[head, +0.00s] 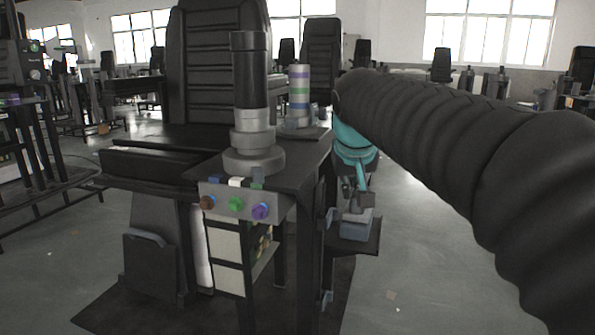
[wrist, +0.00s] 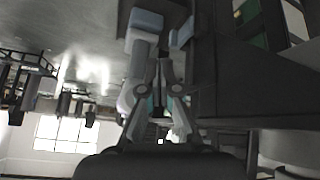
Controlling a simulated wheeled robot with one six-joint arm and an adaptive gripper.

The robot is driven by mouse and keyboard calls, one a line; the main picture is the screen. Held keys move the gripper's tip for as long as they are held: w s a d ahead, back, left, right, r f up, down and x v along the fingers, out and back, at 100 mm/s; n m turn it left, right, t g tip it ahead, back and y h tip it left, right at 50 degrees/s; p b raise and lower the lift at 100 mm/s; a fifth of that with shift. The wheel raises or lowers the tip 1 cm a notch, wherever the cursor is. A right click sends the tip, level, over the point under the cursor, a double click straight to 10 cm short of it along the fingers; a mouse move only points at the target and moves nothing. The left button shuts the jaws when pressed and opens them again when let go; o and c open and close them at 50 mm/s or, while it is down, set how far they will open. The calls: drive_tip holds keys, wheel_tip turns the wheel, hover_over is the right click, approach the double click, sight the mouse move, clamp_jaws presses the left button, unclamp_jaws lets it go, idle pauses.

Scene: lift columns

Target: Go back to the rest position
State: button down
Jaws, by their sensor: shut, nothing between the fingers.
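My gripper (head: 358,198) hangs at the end of my arm, right of the dark workstation table in the head view. It points down, just above a grey-blue box (head: 356,224) on a small side shelf (head: 366,248). Its fingers are together with nothing held. I cannot tell whether the fingers touch the box. In the wrist view, which is upside down, my gripper (wrist: 158,72) shows in the middle, with grey-blue parts beyond it. My dark sleeved arm covers the right side of the head view.
The table (head: 305,172) carries a black and grey column (head: 250,110) and a banded cylinder (head: 299,92). A panel (head: 240,206) with coloured knobs is on its front. A black chair (head: 222,60) stands behind. Floor (head: 430,270) right of the table is mostly clear.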

drive_tip(key=s+d+f, duration=0.2)
drive_tip(key=s+f, duration=0.6)
drive_tip(key=s, duration=0.5)
drive_tip(key=s+d+f+m+g+p, duration=0.1)
drive_tip(key=s+d+f, duration=0.2)
drive_tip(key=s+f, duration=0.6)
drive_tip(key=s, duration=0.4)
drive_tip(key=shift+d+f+y, duration=0.2)
drive_tip(key=shift+f+y, duration=0.1)
drive_tip(key=shift+y, duration=0.1)
